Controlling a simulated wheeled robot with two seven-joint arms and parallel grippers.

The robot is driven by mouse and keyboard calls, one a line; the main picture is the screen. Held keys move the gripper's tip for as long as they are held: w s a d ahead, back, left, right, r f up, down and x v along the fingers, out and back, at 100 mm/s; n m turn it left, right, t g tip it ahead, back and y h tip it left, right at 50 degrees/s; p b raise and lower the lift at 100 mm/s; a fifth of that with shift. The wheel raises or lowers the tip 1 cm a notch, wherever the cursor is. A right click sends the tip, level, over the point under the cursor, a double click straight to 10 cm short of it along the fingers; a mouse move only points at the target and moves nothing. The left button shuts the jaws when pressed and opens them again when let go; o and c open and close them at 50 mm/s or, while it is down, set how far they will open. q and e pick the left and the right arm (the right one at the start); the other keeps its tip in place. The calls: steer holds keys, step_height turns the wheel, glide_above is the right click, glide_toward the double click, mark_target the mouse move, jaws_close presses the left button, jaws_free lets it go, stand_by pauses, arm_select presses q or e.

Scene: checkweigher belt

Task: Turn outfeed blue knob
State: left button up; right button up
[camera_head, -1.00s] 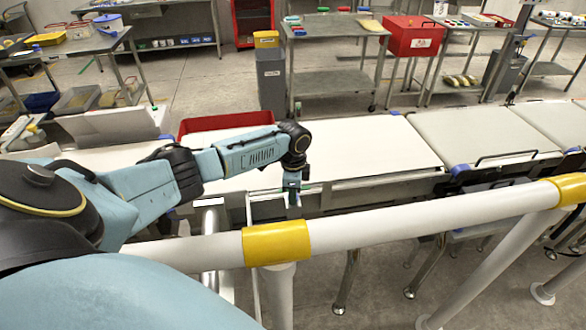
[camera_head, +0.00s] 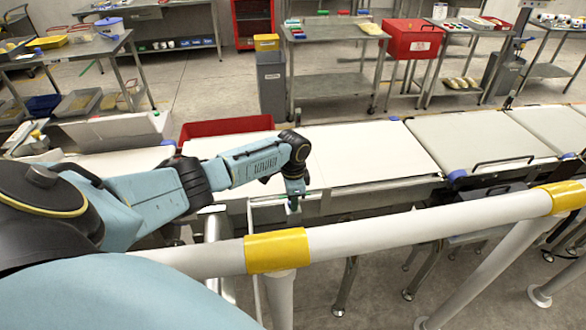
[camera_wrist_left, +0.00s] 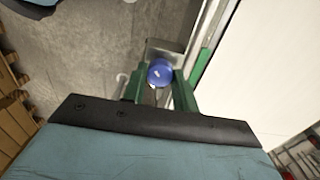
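The blue knob (camera_wrist_left: 160,73) shows in the left wrist view as a round blue cap beside a grey metal bracket, near the belt's side frame. My left gripper (camera_wrist_left: 161,78) has its two green fingers on either side of the knob, with a narrow gap visible, so it looks open. Whether a finger touches the knob is hard to tell. In the head view my left gripper (camera_head: 294,203) points down at the near side of the conveyor, and the knob is hidden there. My right gripper is in neither view.
The white conveyor belt (camera_head: 370,150) runs behind the gripper. A white rail with a yellow sleeve (camera_head: 277,250) crosses in front of it. A red bin (camera_head: 225,127) stands behind the belt. Tables and a red box (camera_head: 412,40) stand farther back, with open floor between.

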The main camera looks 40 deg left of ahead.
arm_select(q)
steer(key=o, duration=0.4)
steer(key=shift+o, duration=0.2)
step_height(320, 180, up, 13)
steer(key=shift+r+p, duration=0.2)
steer(key=shift+p, duration=0.25)
